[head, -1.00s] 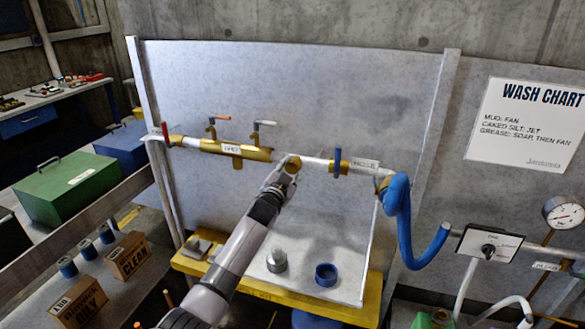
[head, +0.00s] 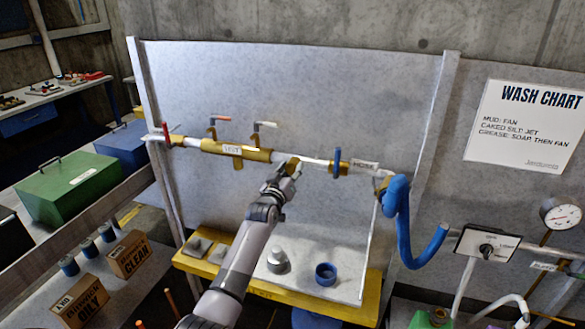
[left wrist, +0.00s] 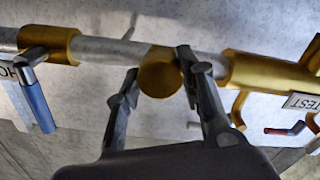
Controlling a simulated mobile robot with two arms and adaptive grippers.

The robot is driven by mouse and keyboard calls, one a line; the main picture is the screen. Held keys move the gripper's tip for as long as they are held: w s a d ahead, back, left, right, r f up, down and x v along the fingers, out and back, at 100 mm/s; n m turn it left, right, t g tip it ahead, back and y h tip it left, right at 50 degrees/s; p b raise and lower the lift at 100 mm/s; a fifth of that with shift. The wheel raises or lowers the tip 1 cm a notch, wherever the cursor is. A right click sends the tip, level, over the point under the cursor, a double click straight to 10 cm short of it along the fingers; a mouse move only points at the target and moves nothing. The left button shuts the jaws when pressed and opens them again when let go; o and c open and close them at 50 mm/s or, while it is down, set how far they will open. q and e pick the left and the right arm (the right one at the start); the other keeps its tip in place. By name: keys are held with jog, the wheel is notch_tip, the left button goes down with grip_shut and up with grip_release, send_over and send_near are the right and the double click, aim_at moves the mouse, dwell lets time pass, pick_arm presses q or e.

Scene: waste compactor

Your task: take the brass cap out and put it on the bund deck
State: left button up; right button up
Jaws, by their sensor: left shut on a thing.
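The brass cap (left wrist: 160,79) is a round gold disc on the front of a brass fitting midway along the pipe, seen face-on in the left wrist view. My left gripper (head: 287,171) is at this fitting in the head view, and its fingers (left wrist: 158,88) lie on either side of the cap, shut on it. The gripper hides most of the cap in the head view. The bund deck (head: 310,308), with a yellow edge and pale top, is below the pipe. My right gripper is not in view.
On the deck stand a grey fitting (head: 277,261), a blue ring (head: 326,274) and grey blocks (head: 196,247) at its left. A blue-handled valve (head: 337,161) is right of the cap, then a blue hose (head: 402,222). A brass section with levers (head: 236,150) is on the left.

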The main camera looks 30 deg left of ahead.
pick_arm(q)
jog(key=n, duration=0.4)
jog(key=shift+n, duration=0.4)
jog(key=n, duration=0.5)
jog(key=shift+n+p, duration=0.3)
jog(key=shift+p, duration=0.05)
jog(key=o, duration=1.4)
jog(key=shift+c, duration=0.5)
